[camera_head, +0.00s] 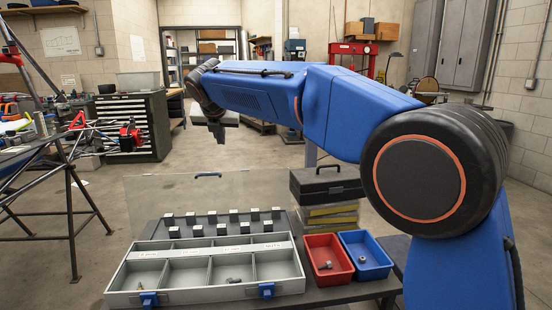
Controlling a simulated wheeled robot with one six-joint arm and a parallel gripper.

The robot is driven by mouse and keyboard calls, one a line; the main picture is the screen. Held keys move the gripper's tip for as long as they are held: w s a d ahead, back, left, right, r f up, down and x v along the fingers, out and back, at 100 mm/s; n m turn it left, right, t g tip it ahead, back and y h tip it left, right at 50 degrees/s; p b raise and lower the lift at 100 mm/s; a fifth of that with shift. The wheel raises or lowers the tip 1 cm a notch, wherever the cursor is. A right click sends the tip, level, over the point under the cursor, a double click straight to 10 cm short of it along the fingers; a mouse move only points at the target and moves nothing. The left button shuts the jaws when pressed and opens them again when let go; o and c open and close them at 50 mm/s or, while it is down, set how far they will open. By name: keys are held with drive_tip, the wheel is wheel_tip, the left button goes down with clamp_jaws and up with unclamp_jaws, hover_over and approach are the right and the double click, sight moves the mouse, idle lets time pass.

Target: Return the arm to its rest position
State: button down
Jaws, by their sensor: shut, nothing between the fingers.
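My blue arm (330,105) reaches across the upper middle of the view from the right, bent at the big dark joint with an orange ring. Its far end points down at the left, with my gripper (216,135) hanging there, small and dark. The gripper is shut and holds nothing that I can see. It is in the air, above and beyond the grey case on the bench, touching nothing visible.
A grey compartment case (120,299) with its clear lid raised stands on the bench, a few small parts inside. A red bin (311,243) and a blue bin (380,272) stand to its right, before a dark toolbox (327,186). A tube frame (70,215) stands at left.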

drive_tip(key=s+d+f+m+g+h, duration=0.15)
drive_tip(key=s+d+m, duration=0.4)
drive_tip(key=d, duration=0.65)
drive_tip(key=s+d+f+m, duration=0.2)
drive_tip(key=s+d+m, duration=0.35)
drive_tip(key=d, duration=0.75)
drive_tip(key=s+d+f+m+g, duration=0.15)
drive_tip(key=s+d+m, duration=0.25)
drive_tip(key=d+m, duration=0.55)
drive_tip(key=s+d+f+m, duration=0.5)
drive_tip(key=s+d+f, duration=0.1)
drive_tip(key=s, duration=0.3)
drive_tip(key=s+d+f+m, duration=0.6)
drive_tip(key=s+f, duration=0.1)
drive_tip(key=s, duration=0.3)
drive_tip(key=s+d+f+m+g, duration=0.1)
drive_tip(key=s+d+f+m, duration=0.4)
drive_tip(key=s, duration=0.5)
wheel_tip(320, 180, down, 3)
drive_tip(key=shift+s+d+r+m, duration=0.2)
drive_tip(key=shift+d+m, duration=0.15)
drive_tip(key=shift+d, duration=0.5)
